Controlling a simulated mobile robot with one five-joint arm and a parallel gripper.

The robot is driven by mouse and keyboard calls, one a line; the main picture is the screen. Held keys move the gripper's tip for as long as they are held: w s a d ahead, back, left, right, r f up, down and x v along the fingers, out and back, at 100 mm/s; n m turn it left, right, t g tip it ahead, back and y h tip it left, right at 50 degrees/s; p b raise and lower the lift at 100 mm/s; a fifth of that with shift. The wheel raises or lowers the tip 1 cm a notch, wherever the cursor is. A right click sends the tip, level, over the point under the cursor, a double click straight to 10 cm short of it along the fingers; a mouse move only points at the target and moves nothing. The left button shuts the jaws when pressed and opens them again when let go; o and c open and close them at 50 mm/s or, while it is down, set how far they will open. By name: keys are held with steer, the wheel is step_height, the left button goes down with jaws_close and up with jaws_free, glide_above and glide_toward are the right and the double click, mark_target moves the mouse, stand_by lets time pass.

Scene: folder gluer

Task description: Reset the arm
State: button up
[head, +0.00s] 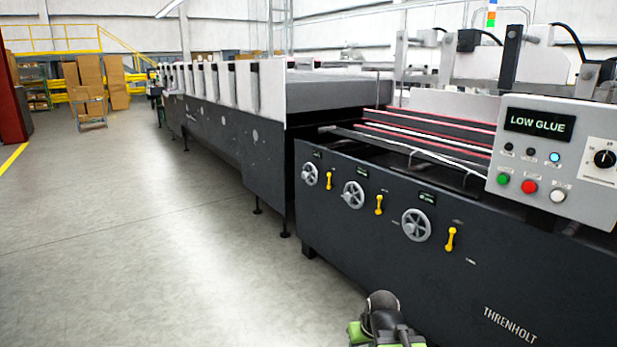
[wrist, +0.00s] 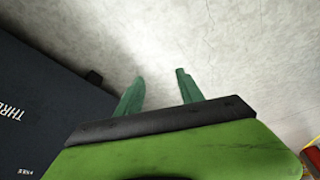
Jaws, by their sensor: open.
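My gripper (wrist: 159,82) shows in the wrist view with its two green fingers apart and nothing between them. It points at bare concrete floor. The dark side of the machine with part of its lettering lies to the left of the fingers in that view, apart from them. In the head view part of my arm (head: 382,318) shows at the bottom, in front of the machine; the fingertips are not visible there.
The folder gluer (head: 380,245) fills the right side, with handwheels (head: 416,225), yellow levers (head: 451,239) and a control panel (head: 552,160) reading LOW GLUE. Open floor (head: 130,240) lies to the left. Stacked cardboard boxes (head: 88,75) and a yellow railing stand far back.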

steer(key=s+d+f+m+g, duration=0.1)
steer(key=s+d+m+g, duration=0.15)
steer(key=s, duration=0.45)
step_height(320, 180, up, 28)
steer(key=a+g+p, duration=0.1)
steer(key=p, duration=2.7)
steer(key=shift+s+h, duration=0.4)
steer(key=shift+s, duration=0.05)
